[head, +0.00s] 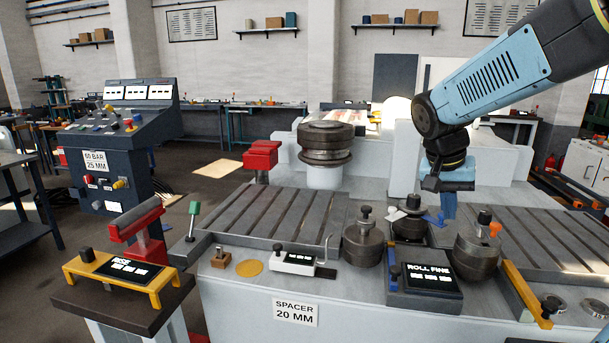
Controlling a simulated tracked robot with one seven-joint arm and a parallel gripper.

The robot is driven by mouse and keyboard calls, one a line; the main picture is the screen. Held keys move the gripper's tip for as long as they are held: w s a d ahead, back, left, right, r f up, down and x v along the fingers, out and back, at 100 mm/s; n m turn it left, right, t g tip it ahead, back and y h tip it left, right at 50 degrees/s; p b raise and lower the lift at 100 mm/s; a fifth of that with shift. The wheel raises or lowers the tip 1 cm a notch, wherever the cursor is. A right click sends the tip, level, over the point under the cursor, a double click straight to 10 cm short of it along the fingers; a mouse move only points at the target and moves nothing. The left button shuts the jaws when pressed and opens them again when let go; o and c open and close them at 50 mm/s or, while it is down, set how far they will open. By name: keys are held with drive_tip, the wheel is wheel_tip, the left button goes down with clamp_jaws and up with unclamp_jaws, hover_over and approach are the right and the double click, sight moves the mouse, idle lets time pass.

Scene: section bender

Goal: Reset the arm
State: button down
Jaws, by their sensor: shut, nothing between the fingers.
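My arm reaches in from the upper right in the head view. My gripper (449,206) points down above the slotted bed of the bender, right of the middle roll (410,222). A dark box labelled ROLL FINE (427,277) sits in front.
Dark rolls stand at the left (363,243) and right (477,250) of the gripper. A yellow bar (526,290) lies at the right front. A control console (117,140) and a RISE stand (122,270) are at the left. The left slotted bed (275,222) is mostly clear.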

drive_tip(key=s+a+r+n+t+y, duration=0.1)
drive_tip(key=s+a+n+t, duration=0.1)
drive_tip(key=s, duration=0.4)
drive_tip(key=s+a+n+t+y, duration=0.2)
drive_tip(key=s+a+n, duration=0.1)
drive_tip(key=s, duration=0.4)
drive_tip(key=shift+s+a+r+n, duration=0.2)
drive_tip(key=shift+a+r+n, duration=0.2)
drive_tip(key=shift+n, duration=0.1)
idle(1.0)
